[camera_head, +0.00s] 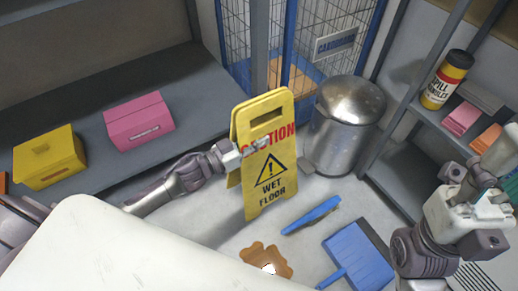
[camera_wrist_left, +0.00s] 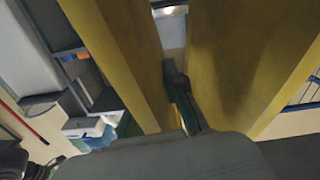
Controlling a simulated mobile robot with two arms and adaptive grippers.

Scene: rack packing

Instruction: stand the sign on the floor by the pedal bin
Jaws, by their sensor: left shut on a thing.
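The yellow wet-floor sign (camera_head: 268,160) stands upright, or nearly so, left of the pedal bin, its two panels slightly apart. I cannot tell whether its feet touch the floor. My left gripper (camera_head: 253,146) is shut on the sign at its upper middle. In the left wrist view the yellow panels of the sign (camera_wrist_left: 240,60) fill both sides, with a dark finger of the left gripper (camera_wrist_left: 182,98) between them. The silver pedal bin (camera_head: 343,125) stands on the floor just right of the sign. My right arm shows at the right, but its fingertips cannot be made out.
A blue dustpan (camera_head: 358,255), a blue brush (camera_head: 311,215) and a brown spill (camera_head: 266,262) lie on the floor in front. A grey shelf with a pink box (camera_head: 138,122) and yellow box (camera_head: 48,158) is left. A shelf with a spill-granules canister (camera_head: 446,80) is right. A blue cage stands behind.

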